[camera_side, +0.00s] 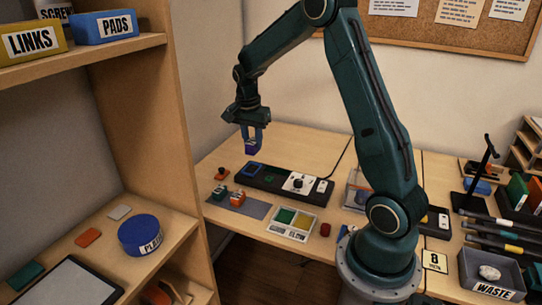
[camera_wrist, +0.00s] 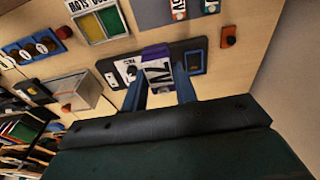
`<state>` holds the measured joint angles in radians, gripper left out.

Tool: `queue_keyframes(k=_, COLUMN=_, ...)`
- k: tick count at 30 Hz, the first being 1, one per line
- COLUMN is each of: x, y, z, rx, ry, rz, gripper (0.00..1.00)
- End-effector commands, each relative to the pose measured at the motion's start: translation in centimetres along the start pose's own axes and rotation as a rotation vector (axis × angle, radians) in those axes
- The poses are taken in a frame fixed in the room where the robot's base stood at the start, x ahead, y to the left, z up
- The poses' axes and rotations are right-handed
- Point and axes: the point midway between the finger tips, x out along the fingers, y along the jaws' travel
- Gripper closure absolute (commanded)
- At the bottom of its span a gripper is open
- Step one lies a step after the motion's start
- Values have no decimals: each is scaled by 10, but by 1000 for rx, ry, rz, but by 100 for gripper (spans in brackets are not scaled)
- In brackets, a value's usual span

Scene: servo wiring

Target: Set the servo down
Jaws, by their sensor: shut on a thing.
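My gripper (camera_side: 252,138) is shut on a purple servo (camera_side: 254,148) and holds it in the air above the table, over the left part of a black fixture board (camera_side: 245,179). In the wrist view the servo (camera_wrist: 156,54) sits between the two blue fingers of my gripper (camera_wrist: 160,80), its white label facing the camera. The board carries a blue square frame (camera_side: 256,167), a green-marked spot (camera_side: 270,177) and a white panel with a black knob (camera_side: 300,181). The blue frame also shows in the wrist view (camera_wrist: 195,62), right of the servo. The servo hides part of the board there.
A red button (camera_side: 325,229) is to the tray's right. A clear-walled box (camera_side: 357,190) stands right of the board. A waste bin (camera_side: 493,280) is far right.

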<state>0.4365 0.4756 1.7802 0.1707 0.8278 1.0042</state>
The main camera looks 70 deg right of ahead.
Motion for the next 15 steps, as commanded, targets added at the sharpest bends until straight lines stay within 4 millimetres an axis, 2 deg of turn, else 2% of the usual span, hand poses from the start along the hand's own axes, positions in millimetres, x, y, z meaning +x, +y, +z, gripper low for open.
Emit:
queue_keyframes(k=6, x=1, y=17, z=20, rx=0, ry=-4, rz=-3, gripper=95)
queue_keyframes(k=15, x=3, y=22, z=24, rx=2, ry=-5, rz=-3, gripper=95)
